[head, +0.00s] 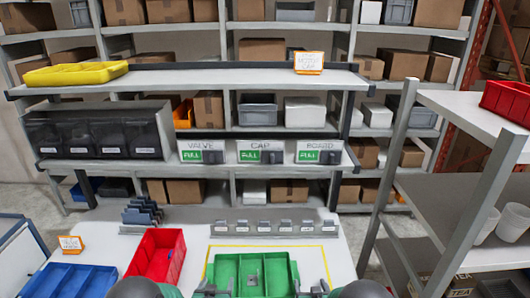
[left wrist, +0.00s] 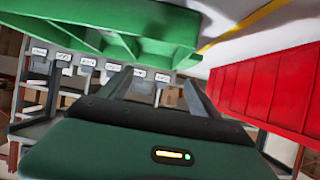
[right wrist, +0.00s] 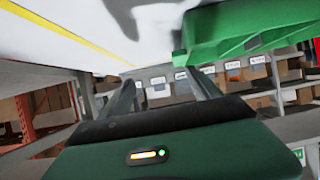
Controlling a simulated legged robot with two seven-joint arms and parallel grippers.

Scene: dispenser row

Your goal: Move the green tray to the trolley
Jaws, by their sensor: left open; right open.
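The green tray (head: 255,277) has several compartments and sits inside a yellow outline on the white table, at the bottom middle of the head view. My left gripper (head: 213,287) is at the tray's left side, open with nothing visible between its fingers. My right gripper (head: 312,287) is at its right side, also open and empty. The tray also shows above the fingers in the left wrist view (left wrist: 130,28) and the right wrist view (right wrist: 235,25). I cannot tell whether the fingers touch it. The grey trolley (head: 400,160) with several shelves stands at the right.
A red tray (head: 157,256) and a blue tray (head: 75,283) lie left of the green one. A row of small label holders (head: 275,227) stands behind it. The trolley's top holds a red bin (head: 508,101); a lower shelf holds white cups (head: 511,222).

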